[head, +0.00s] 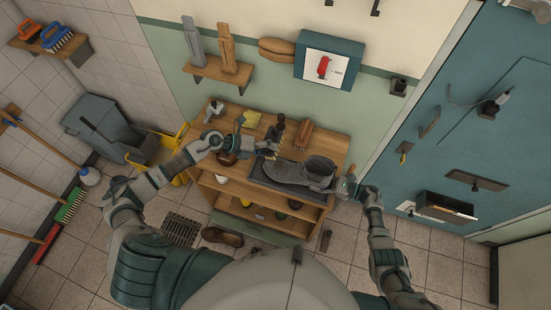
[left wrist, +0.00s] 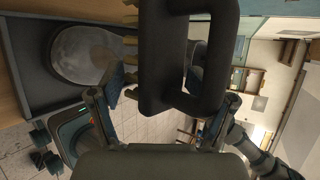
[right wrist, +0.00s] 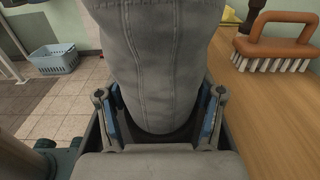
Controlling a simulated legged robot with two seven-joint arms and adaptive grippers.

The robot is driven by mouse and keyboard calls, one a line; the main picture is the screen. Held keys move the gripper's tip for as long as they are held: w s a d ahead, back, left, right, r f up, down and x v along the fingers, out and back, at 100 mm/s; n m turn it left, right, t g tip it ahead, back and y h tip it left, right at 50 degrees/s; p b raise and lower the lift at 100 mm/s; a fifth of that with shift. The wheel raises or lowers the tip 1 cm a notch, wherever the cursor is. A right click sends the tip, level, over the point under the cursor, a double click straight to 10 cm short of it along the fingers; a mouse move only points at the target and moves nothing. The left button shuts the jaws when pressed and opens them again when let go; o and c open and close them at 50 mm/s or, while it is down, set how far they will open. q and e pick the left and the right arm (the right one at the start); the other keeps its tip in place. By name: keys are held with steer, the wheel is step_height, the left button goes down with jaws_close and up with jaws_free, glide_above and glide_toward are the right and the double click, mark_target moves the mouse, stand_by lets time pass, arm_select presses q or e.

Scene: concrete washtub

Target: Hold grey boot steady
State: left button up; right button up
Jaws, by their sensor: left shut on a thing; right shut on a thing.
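The grey boot (head: 287,171) lies on a dark tray (head: 262,181) on the wooden workbench, its toe to the left and its opening at the right. My right gripper (head: 349,188) is shut on the boot's heel end; in the right wrist view the boot (right wrist: 160,60) fills the space between its fingers. My left gripper (head: 262,147) is shut on a dark brush (head: 276,134) near the toe. In the left wrist view the brush (left wrist: 160,50) has pale bristles and hides part of the boot (left wrist: 78,55). Bristle contact with the boot cannot be told.
A brown brush (head: 304,135) lies behind the boot, with a yellow cloth (head: 250,119) to its left. The bench's lower shelf (head: 260,213) holds several small items. A brown shoe (head: 222,237) lies on the floor. A teal door (head: 450,120) stands at the right.

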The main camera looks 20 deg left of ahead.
arm_select(q)
steer(key=shift+s+d+f+y, duration=0.2)
steer(key=shift+s+f, duration=0.1)
steer(key=shift+s, duration=0.25)
steer(key=shift+s+d+f+y, duration=0.2)
steer(key=shift+s+f, duration=0.1)
steer(key=shift+s, duration=0.25)
steer(key=shift+f, duration=3.1)
steer(key=shift+d+f, duration=0.1)
steer(key=shift+f, duration=0.65)
